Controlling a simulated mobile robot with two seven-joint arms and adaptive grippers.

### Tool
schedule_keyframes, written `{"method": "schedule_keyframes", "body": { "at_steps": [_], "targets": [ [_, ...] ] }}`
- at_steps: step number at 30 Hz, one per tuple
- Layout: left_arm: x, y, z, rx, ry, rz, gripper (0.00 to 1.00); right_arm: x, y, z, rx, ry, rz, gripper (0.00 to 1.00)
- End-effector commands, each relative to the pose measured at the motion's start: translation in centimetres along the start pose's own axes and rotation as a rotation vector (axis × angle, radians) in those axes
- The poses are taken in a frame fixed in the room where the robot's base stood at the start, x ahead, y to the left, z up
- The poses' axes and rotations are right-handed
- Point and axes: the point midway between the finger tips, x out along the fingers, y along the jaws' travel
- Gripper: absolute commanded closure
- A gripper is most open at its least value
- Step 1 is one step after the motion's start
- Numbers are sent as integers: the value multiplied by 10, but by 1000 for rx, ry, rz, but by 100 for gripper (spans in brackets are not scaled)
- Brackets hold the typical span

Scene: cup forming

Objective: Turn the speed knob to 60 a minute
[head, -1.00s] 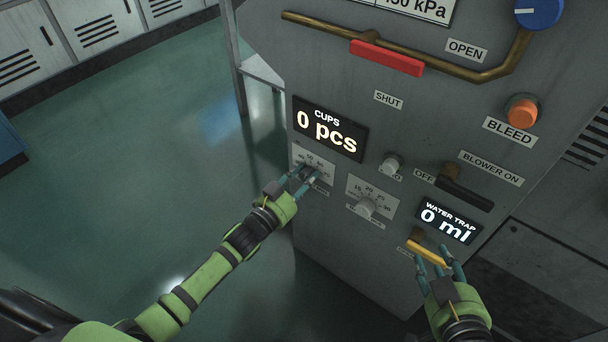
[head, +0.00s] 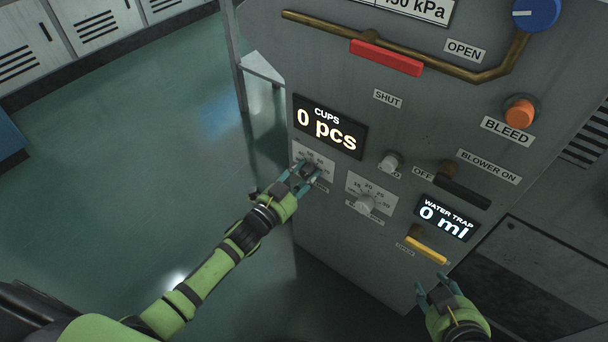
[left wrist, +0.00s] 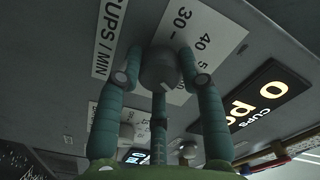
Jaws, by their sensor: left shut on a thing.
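The speed knob (left wrist: 160,68) is a grey round knob on a white scale plate marked CUPS / MIN in the left wrist view. The numbers 30 and 40 show beside it, and a further number is partly cut off by a finger. I cannot tell which number the knob points to. My left gripper (head: 303,175) is shut on the knob, with fingers on both sides of it. In the head view the gripper mostly hides the knob, and part of the scale plate (head: 328,161) shows. My right gripper (head: 436,284) is open and empty below the yellow handle.
A CUPS display (head: 328,128) reads 0 pcs above the scale. A second knob (head: 365,204) with its own scale sits to the right. The yellow handle (head: 427,250) lies under the WATER TRAP display (head: 446,217), which reads 0 ml. Open floor lies left of the panel.

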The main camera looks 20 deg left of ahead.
Motion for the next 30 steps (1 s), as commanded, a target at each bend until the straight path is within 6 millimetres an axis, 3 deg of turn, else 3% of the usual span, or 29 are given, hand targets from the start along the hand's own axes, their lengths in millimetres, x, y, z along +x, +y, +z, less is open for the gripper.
{"method": "schedule_keyframes", "body": {
  "at_steps": [1, 2, 14, 17, 30],
  "targets": [
    [3, -3, -8, -1, 20, -7, 49, 0, 0, 0, 0, 0, 0, 60],
    [3, -3, -8, -1, 20, -7, 38, 0, 0, 0, 0, -1, 0, 60],
    [-3, -1, -2, -1, 7, -2, 38, 0, 0, -1, 0, 4, -1, 60],
    [-14, 0, -1, -1, 5, -1, 38, 0, 0, -1, 0, 4, -1, 60],
    [-100, 0, -3, -2, 9, -1, 38, 0, 0, -1, 0, 3, 0, 60]
  ]
}}
